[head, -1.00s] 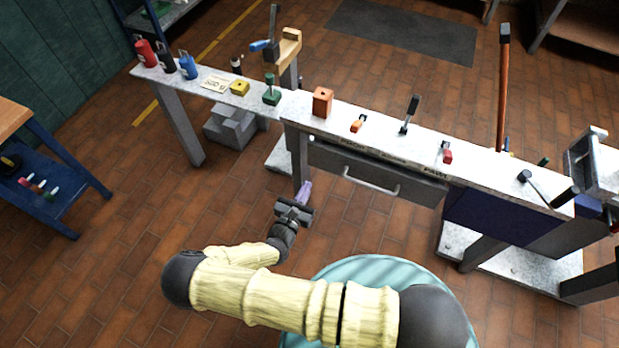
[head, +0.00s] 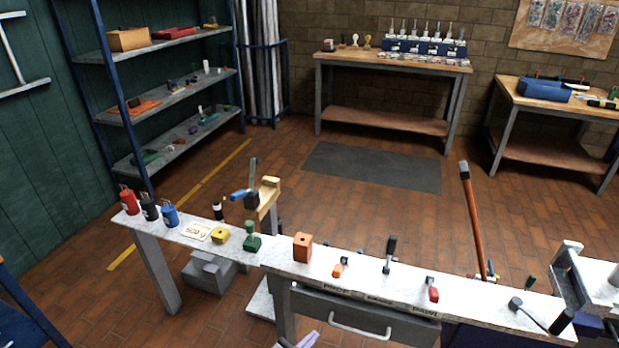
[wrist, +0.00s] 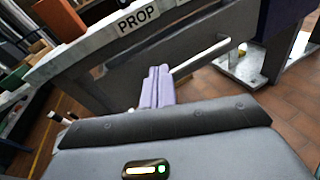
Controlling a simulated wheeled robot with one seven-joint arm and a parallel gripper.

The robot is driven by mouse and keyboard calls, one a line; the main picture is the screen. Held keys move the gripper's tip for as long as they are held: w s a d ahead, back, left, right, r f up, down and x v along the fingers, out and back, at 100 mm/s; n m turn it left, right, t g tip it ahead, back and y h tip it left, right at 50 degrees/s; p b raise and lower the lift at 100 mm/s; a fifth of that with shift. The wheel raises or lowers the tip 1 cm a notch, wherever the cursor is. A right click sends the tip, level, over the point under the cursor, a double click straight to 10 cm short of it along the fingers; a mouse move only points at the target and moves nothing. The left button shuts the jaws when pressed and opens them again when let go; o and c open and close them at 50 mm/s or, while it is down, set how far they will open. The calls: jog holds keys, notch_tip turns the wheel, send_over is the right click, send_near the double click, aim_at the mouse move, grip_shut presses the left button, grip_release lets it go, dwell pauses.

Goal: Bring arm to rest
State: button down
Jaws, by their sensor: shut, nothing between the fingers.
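My gripper (wrist: 155,88) shows in the wrist view as two pale purple fingers lying together, shut with nothing between them. It points toward the front of the workbench, near the drawer handle (wrist: 200,58) and a bench edge labelled "PROP". In the head view only the purple fingertips (head: 308,340) show at the bottom edge, in front of the bench and below its top (head: 345,278). The rest of my arm is out of the head view.
Shelves (head: 160,93) and a back table (head: 392,62) stand beyond. The floor between is mostly clear.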

jog(key=s+d+r+m+g+y, duration=0.35)
jog(key=d+r+m+g, duration=0.3)
jog(key=m, duration=0.35)
jog(key=s+d+r+m+g+y, duration=0.2)
jog(key=s+d+r+m+g, duration=0.3)
jog(key=r+m+g, duration=0.35)
jog(key=d+r+m+t+y+p, duration=0.1)
jog(key=r+m+p, duration=0.1)
jog(key=r+p, duration=0.4)
jog(key=s+d+r+m+t+y+p, duration=0.1)
jog(key=r+p, duration=0.4)
jog(key=r, duration=0.8)
jog(key=d+r+m+t+y+p, duration=0.1)
jog(key=r+m+t+y+p, duration=0.1)
jog(key=r+m+p, duration=0.3)
notch_tip(320, 180, up, 4)
jog(key=shift+s+d+r+t+y+p, duration=0.3)
jog(key=shift+d+y+p, duration=0.1)
jog(key=shift+p, duration=0.4)
jog(key=shift+w+f, duration=0.1)
jog(key=shift+d, duration=0.15)
